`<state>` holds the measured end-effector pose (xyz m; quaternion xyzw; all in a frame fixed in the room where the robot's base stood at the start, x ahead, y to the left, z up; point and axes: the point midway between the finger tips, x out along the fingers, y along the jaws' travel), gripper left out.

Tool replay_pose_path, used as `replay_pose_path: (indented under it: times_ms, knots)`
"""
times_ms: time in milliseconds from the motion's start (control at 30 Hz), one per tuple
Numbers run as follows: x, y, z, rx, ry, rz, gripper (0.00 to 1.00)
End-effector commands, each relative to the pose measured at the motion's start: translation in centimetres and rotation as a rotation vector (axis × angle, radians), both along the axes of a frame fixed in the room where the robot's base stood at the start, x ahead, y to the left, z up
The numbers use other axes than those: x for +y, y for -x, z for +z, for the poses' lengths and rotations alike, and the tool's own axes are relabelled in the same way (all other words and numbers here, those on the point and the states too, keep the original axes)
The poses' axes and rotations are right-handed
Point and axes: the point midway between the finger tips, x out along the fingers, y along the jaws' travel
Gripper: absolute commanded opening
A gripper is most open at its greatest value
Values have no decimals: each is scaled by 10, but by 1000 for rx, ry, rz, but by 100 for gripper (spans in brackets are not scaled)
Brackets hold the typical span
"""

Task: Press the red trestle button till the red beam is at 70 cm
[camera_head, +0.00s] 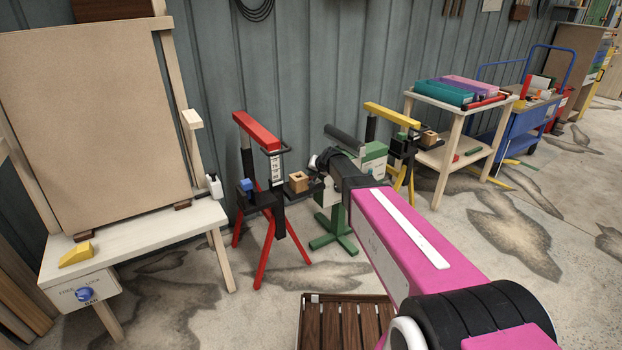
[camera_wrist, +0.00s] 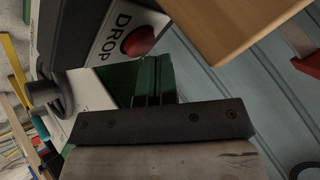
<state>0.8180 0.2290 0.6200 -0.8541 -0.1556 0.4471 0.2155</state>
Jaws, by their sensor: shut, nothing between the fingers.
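The red trestle (camera_head: 270,225) stands left of centre in the head view, its red beam (camera_head: 256,131) on top. A white scale (camera_head: 276,168) shows below the beam; its figures are too small to read surely. A blue part (camera_head: 247,186) and a wooden block (camera_head: 299,182) sit on dark mounts on either side. My gripper (camera_head: 317,161) is shut and empty, near the right mount. The wrist view shows a red button (camera_wrist: 138,41) beside the word DROP, with a wooden block (camera_wrist: 220,25) at upper right. I cannot tell whether anything touches the button.
A green stand (camera_head: 335,220) is behind my arm. A yellow-beam trestle (camera_head: 392,115) and a cart with trays (camera_head: 450,100) stand right. A white bench (camera_head: 135,237) with a large board (camera_head: 90,120) is left. A slatted crate (camera_head: 340,322) lies in front on the floor.

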Motion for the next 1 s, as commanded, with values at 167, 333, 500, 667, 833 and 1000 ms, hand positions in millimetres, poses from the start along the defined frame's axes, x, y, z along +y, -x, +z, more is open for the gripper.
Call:
replay_pose_path:
  times_ms: [167, 333, 500, 667, 833, 1000]
  knots:
    - [0, 0, 0, 0, 0, 0, 0]
    - [0, 0, 0, 0, 0, 0, 0]
    - [0, 0, 0, 0, 0, 0, 0]
    - [0, 0, -2, 0, 0, 0, 0]
    - [0, 0, -8, 0, -1, -1, 0]
    - [0, 0, -9, 0, 0, 0, 0]
